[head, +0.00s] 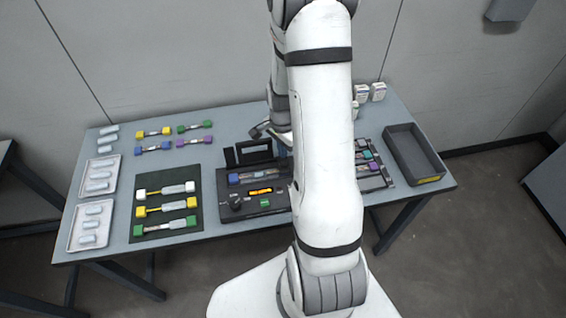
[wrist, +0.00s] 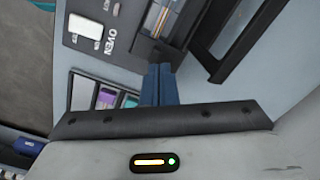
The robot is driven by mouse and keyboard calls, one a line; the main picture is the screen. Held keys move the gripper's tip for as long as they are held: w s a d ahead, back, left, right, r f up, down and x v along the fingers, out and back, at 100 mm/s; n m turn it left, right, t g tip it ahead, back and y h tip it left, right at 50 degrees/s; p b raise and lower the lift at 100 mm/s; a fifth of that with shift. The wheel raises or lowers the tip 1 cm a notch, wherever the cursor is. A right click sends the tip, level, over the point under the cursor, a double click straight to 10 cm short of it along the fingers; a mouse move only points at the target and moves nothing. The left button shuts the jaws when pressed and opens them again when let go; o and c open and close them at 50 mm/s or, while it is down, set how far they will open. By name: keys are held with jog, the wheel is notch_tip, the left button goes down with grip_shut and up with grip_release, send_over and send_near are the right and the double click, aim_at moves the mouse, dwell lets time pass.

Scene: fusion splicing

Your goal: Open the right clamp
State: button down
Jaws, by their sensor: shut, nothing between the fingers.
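The splicer (head: 225,207) is a dark unit at the front middle of the table; its raised black lid frame (head: 231,157) stands at its back. The frame also shows in the wrist view (wrist: 228,52). A blue clamp (head: 233,179) shows on its left side. My arm covers the right side in the head view, so I cannot make out the right clamp there. In the wrist view, the splicer's top (wrist: 98,14) carries the word OVEN. My gripper (wrist: 159,68) is shut and empty, its fingertips beside the splicer and the lid frame; I cannot tell whether they touch.
A black mat (head: 150,180) holds yellow- and green-ended holders, left of the splicer. White trays (head: 77,243) hold pale pieces at the far left. Right of the splicer is a rack (head: 386,181) with coloured items, then an empty grey bin (head: 413,160). Small white boxes (head: 378,91) stand behind.

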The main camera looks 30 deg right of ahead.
notch_tip(320, 180, up, 7)
jog(key=w+p, duration=0.2)
jog(key=p, duration=0.2)
jog(key=shift+w+d, duration=0.3)
jog(key=shift+d, duration=0.1)
dwell(0.8)
